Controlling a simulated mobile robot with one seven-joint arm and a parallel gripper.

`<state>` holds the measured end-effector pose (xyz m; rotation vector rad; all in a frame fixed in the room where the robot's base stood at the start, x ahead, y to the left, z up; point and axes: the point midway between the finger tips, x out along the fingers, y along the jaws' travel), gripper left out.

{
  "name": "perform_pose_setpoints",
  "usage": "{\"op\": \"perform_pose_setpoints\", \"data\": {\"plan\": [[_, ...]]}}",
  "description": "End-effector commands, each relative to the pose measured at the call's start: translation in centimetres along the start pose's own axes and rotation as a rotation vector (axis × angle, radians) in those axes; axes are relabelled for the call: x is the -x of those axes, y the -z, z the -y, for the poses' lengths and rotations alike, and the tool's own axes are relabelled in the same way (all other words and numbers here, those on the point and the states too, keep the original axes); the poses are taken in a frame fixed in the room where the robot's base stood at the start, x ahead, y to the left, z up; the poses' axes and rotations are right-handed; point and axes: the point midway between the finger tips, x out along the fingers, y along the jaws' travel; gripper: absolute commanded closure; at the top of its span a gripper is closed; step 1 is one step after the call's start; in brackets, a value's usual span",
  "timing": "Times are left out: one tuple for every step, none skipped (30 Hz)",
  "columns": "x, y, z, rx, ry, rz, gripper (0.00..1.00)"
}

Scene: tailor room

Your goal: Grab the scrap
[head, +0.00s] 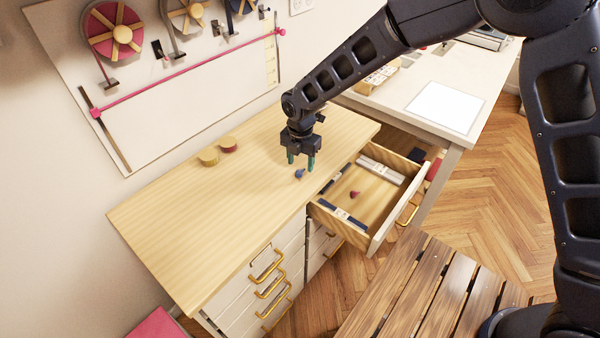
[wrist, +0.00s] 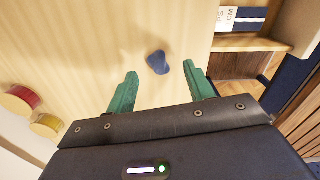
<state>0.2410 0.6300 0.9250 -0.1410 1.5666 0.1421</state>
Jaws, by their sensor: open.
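A small blue scrap (head: 299,173) lies on the light wooden counter top (head: 220,210), near the counter's front edge and left of the open drawer. My gripper (head: 301,162) points down just above the counter by the scrap. In the wrist view the scrap (wrist: 158,62) shows ahead of the gap between my two green fingertips (wrist: 161,75). The fingers are apart with nothing between them. A small red scrap (head: 354,194) lies inside the open drawer (head: 378,240).
Yellow (head: 208,157) and red (head: 228,144) round spools stand on the counter to the left. The open drawer juts out at right, holding cards (head: 382,170) and dark strips. A slatted wooden bench (head: 400,290) stands in front. The counter's left part is clear.

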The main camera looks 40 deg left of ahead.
Motion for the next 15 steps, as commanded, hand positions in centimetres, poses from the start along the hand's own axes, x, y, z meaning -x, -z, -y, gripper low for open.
{"op": "perform_pose_setpoints", "data": {"plan": [[-0.8,0.1,-0.1,0.001,0.003,0.001,0.47],[-1.3,0.1,-0.2,0.0,0.004,0.0,0.47],[-1.8,0.1,-0.2,0.0,0.003,-0.001,0.47],[-2.2,0.1,-0.2,0.0,0.003,0.0,0.47],[-2.5,0.1,-0.2,0.0,0.002,0.0,0.47],[-2.9,0.1,-0.2,0.0,0.002,0.0,0.47],[-3.1,0.0,-0.2,0.0,0.002,0.0,0.47],[-3.2,0.0,-0.2,0.0,0.002,0.0,0.47],[-3.3,0.0,-0.2,-0.001,0.001,0.0,0.47],[-3.3,0.0,-0.2,-0.001,0.001,0.0,0.47],[-3.2,0.0,-0.2,-0.001,0.001,0.0,0.47],[-3.2,0.0,-0.2,-0.001,0.001,0.0,0.47],[-3.2,0.0,-0.2,-0.001,0.001,0.0,0.47],[-3.2,0.0,-0.2,-0.001,0.001,0.0,0.47],[-3.2,0.0,-0.2,-0.001,0.001,0.0,0.53]]}}
